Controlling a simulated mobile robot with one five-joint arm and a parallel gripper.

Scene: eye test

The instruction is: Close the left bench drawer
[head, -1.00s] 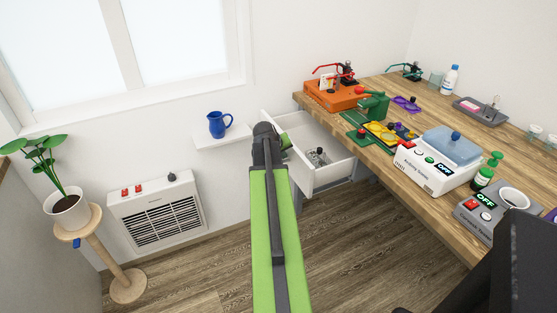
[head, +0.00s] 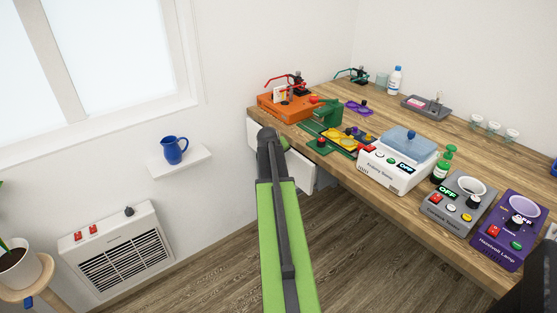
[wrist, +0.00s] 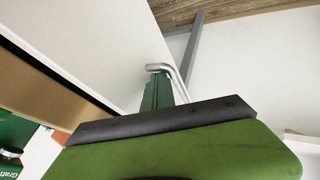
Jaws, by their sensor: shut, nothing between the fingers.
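The left bench drawer shows as a white front (head: 306,174) under the bench's left end in the head view, partly hidden behind my arm. Its inside is not visible. In the wrist view the white front (wrist: 95,40) lies close under the brown bench edge (wrist: 55,90), with a narrow dark gap between; I cannot tell if it is fully flush. A silver handle (wrist: 181,84) shows by the front. My gripper (head: 285,142) is shut and empty at the drawer front; its green tip also shows beside the handle in the wrist view (wrist: 157,90).
The wooden bench (head: 340,95) holds an orange station (head: 285,106), a white station (head: 392,172) and a purple lamp unit (head: 510,230). A blue jug (head: 174,150) stands on a wall shelf (head: 180,164). A heater (head: 120,250) is at left. The floor below is clear.

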